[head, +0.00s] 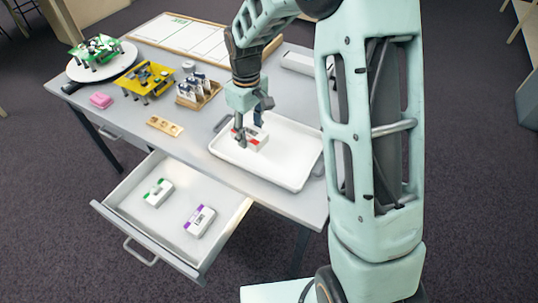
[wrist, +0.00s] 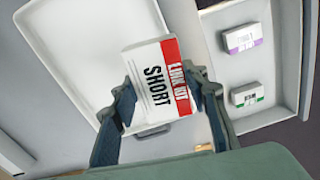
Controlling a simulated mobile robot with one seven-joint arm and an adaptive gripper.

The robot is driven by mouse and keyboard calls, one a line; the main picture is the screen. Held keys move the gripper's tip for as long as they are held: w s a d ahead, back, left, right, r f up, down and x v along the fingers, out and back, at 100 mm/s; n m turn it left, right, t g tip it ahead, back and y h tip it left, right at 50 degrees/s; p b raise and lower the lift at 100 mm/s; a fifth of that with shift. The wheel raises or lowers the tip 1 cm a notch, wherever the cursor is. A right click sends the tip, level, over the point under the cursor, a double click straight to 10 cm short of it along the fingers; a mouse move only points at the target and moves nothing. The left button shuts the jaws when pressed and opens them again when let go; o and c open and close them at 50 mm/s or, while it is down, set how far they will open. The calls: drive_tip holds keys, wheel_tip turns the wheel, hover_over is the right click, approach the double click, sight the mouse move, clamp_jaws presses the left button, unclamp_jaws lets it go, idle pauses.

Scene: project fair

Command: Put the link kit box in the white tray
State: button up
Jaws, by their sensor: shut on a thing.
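The link kit box is white with a red band, and its face reads "LINK KIT SHORT" in the wrist view (wrist: 150,75). My gripper (head: 252,138) is shut on this box (head: 256,134), with one finger on each side. The white tray (head: 290,180) lies on the table, and the box is over its left part in the head view. The tray also shows behind the box in the wrist view (wrist: 75,50). I cannot tell whether the box touches the tray floor.
An open drawer (head: 150,216) juts out at the front left with a green-marked box (head: 158,192) and a purple-marked box (head: 200,221). A wooden holder (head: 198,92), a yellow model (head: 149,78), a pink block (head: 101,100) and a wooden strip (head: 164,126) stand left of the tray.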

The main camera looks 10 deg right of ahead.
drive_tip(key=shift+w+a+r+n+b, duration=0.25)
drive_tip(key=shift+a+r+n+b, duration=0.15)
drive_tip(key=shift+a+r+n, duration=0.25)
drive_tip(key=shift+d, duration=0.15)
drive_tip(key=w+d+f, duration=0.1)
drive_tip(key=d+f, duration=0.2)
drive_tip(key=d, duration=0.5)
hover_over(288, 153)
drive_tip(key=a, duration=0.1)
wheel_tip(288, 153, down, 5)
drive_tip(key=shift+s+a+f, duration=0.1)
drive_tip(key=shift+s+f, duration=0.05)
drive_tip(key=shift+d+f, duration=0.3)
drive_tip(key=shift+f, duration=0.1)
drive_tip(key=shift+d+f, duration=0.15)
drive_tip(key=shift+f, duration=0.75)
drive_tip(key=shift+d+f, duration=0.15)
drive_tip(key=shift+f, duration=0.75)
drive_tip(key=shift+f, duration=0.1)
